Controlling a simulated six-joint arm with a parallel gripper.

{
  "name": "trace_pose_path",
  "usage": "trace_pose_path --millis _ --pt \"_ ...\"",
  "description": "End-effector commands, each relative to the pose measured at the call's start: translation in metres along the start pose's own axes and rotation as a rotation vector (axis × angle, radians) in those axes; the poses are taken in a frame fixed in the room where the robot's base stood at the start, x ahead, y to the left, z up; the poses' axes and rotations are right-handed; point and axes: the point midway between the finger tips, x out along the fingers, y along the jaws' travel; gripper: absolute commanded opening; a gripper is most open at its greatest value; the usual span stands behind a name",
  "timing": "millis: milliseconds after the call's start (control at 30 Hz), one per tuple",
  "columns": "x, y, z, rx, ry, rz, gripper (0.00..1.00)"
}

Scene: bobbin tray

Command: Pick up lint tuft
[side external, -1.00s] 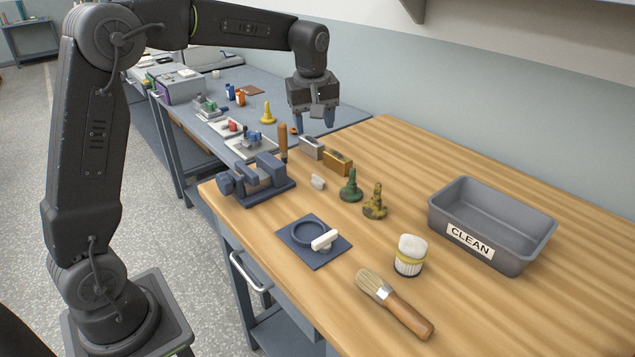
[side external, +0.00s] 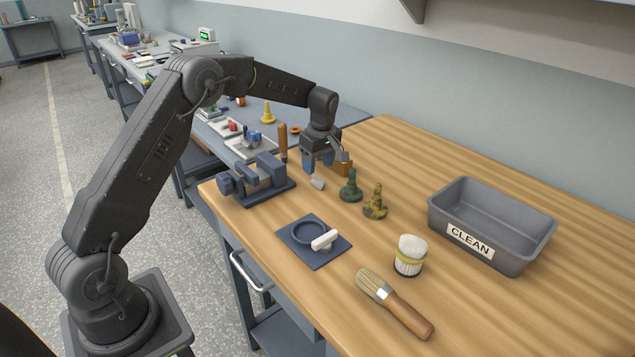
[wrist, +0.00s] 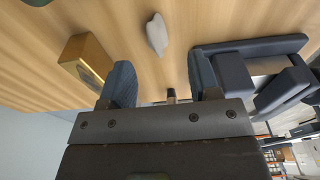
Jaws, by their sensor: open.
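The lint tuft, which I take to be the small pale grey-white lump (side external: 317,183), lies on the wooden bench top. It also shows in the wrist view (wrist: 157,34), beyond the fingertips and roughly in line with the gap between them. My gripper (side external: 318,166) is open and empty, pointing down just above and behind the tuft in the side view. In the wrist view my gripper (wrist: 160,75) has its two blue fingers well apart, with bare wood between them. The tuft is apart from both fingers.
A dark vise (side external: 262,182) stands left of the tuft, and a brass block (side external: 344,167) is close by on the right. Green (side external: 351,188) and mottled (side external: 375,205) pieces stand further right. A grey CLEAN bin (side external: 535,240) is at far right.

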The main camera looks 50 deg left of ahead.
Motion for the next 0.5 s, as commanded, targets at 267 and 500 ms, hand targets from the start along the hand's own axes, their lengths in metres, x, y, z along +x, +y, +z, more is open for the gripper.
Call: trace_pose_path --millis 267,500 --pt "0.021 0.001 0.001 0.0 -0.001 -0.004 0.57" --pt "0.053 0.002 0.001 0.0 0.0 -0.002 0.57"
